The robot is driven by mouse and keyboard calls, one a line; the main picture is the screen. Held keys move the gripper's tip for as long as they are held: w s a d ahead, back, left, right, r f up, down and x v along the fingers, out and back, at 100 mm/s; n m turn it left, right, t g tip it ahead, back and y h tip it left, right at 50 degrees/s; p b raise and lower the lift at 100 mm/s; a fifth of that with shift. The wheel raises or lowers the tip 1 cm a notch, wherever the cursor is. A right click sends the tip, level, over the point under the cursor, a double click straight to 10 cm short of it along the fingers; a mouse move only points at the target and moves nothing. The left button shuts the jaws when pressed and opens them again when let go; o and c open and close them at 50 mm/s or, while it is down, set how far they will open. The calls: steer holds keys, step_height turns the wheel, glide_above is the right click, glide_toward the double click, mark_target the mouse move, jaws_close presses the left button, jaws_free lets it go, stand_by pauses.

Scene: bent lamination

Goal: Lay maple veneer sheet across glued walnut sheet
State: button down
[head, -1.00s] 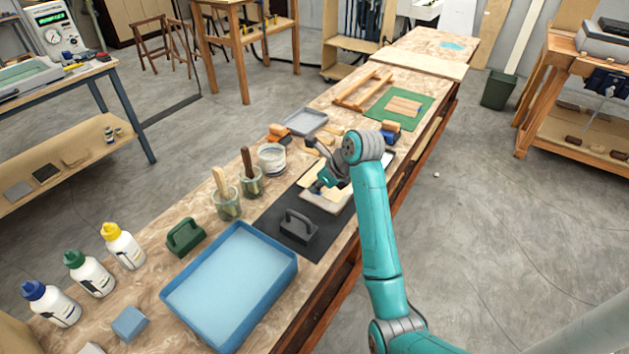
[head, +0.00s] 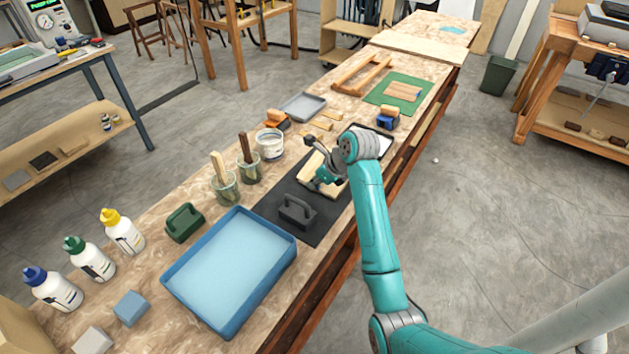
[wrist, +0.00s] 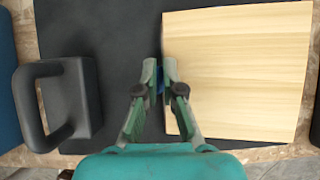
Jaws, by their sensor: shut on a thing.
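The maple veneer sheet (wrist: 236,70) is pale with straight grain and fills the right of the wrist view. It also shows in the head view (head: 311,165), partly behind my arm. My gripper (wrist: 161,72) is shut on the sheet at its left edge in the wrist view; a small blue patch shows between the fingers. In the head view my gripper (head: 323,181) is low over the dark mat, partly hidden by my wrist. I cannot make out the glued walnut sheet; anything under the maple is hidden.
A dark grey handled block (head: 296,211) stands on the black mat (head: 318,232), close to my gripper. It also shows in the wrist view (wrist: 75,100). A blue tray (head: 228,268), brush jars (head: 226,188) and a white tub (head: 270,143) line the bench.

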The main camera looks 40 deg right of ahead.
mark_target(315, 192)
steer(key=shift+s+f, duration=0.25)
steer(key=shift+f, duration=0.95)
steer(key=shift+s+f, duration=0.25)
steer(key=shift+f, duration=0.95)
steer(key=shift+s+f, duration=0.25)
steer(key=shift+f, duration=0.95)
stand_by(2.0)
steer(key=c, duration=1.2)
jaws_free()
steer(key=shift+w+f, duration=0.25)
steer(key=shift+f, duration=0.05)
steer(key=shift+s+d+r, duration=0.1)
steer(key=o, duration=1)
steer(key=shift+c, duration=0.2)
steer(key=shift+o, duration=1.2)
steer(key=shift+w+r, duration=0.15)
steer(key=shift+r, duration=0.9)
steer(key=shift+w+r, duration=0.1)
steer(key=shift+r, duration=2.1)
